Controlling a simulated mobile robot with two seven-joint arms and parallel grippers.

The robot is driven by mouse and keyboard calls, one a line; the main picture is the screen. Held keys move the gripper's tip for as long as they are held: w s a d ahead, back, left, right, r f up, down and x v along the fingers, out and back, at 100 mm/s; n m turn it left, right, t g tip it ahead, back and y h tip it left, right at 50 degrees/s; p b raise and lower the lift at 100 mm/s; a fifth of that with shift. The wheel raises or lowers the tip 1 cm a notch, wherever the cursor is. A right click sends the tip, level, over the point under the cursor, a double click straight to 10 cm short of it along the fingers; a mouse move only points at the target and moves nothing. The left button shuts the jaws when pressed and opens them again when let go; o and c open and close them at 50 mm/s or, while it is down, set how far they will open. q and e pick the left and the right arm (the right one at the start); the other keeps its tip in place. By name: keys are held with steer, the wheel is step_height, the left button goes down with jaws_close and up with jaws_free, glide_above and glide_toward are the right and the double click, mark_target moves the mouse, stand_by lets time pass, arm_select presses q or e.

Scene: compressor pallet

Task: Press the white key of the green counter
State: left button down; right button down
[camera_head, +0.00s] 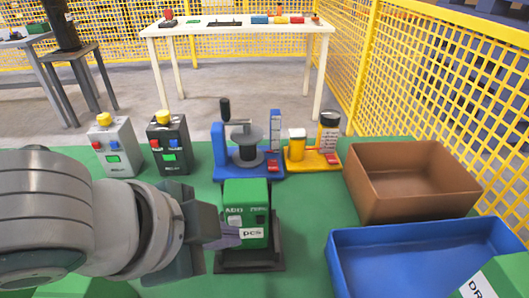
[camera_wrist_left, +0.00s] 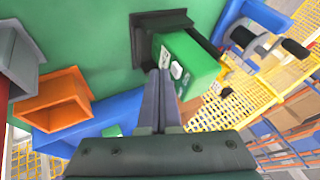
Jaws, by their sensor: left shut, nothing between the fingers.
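The green counter (camera_head: 246,190) stands on a dark base in the middle of the green table, with ADD and ZERO markings and a "pcs" label. Its white key (camera_head: 234,221) is on the left of the near face, below ADD. The counter also shows in the left wrist view (camera_wrist_left: 192,60), with the white key (camera_wrist_left: 177,71) just right of the fingertips. My left gripper (camera_head: 238,237) is shut and empty, its tips at the counter's near face just below the white key. I cannot tell whether they touch. My right gripper is not in view.
A blue device (camera_head: 222,160) with a reel and a yellow device (camera_head: 318,160) stand behind the counter. A grey box (camera_head: 117,150) and a black box (camera_head: 168,150) are at left. A brown bin (camera_head: 400,205) and a blue bin (camera_head: 365,280) are at right.

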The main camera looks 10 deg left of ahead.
arm_select(q)
steer(key=shift+w+a, duration=0.1)
steer(key=shift+w, duration=0.2)
